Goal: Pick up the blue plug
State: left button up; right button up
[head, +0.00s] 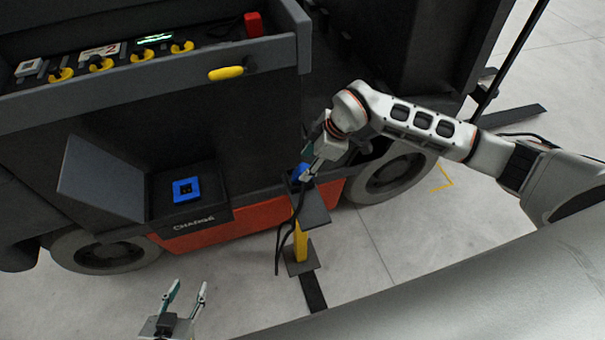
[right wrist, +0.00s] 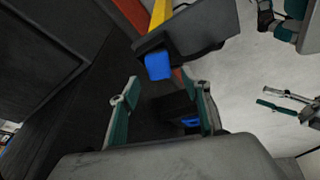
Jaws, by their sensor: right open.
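The blue plug (head: 300,170) sits at the top of a post stand (head: 312,210) with a dark plate and yellow column. In the right wrist view the blue plug (right wrist: 158,66) is just beyond the fingertips, in a dark holder. My right gripper (head: 308,172) is at the plug in the head view, partly covering it. In the right wrist view the right gripper (right wrist: 160,84) is open, its fingers apart with nothing between the tips. My left gripper (head: 187,290) is open and empty at the lower left, away from the stand; it also shows in the right wrist view (right wrist: 287,106).
A dark cart (head: 120,140) fills the left and back. Its open charge bay holds a blue socket (head: 186,190) beside a raised flap (head: 100,178). A black cable (head: 280,235) hangs beside the stand. Wheels flank the orange base. Pale floor is clear in front.

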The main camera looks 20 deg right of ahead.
aim_at(305, 169)
jog(key=shift+d+x, duration=0.15)
jog(key=shift+x, duration=0.9)
jog(key=shift+d+x, duration=0.1)
jog(key=shift+x, duration=0.9)
jog(key=shift+s+f, duration=0.1)
jog(key=shift+f, duration=0.1)
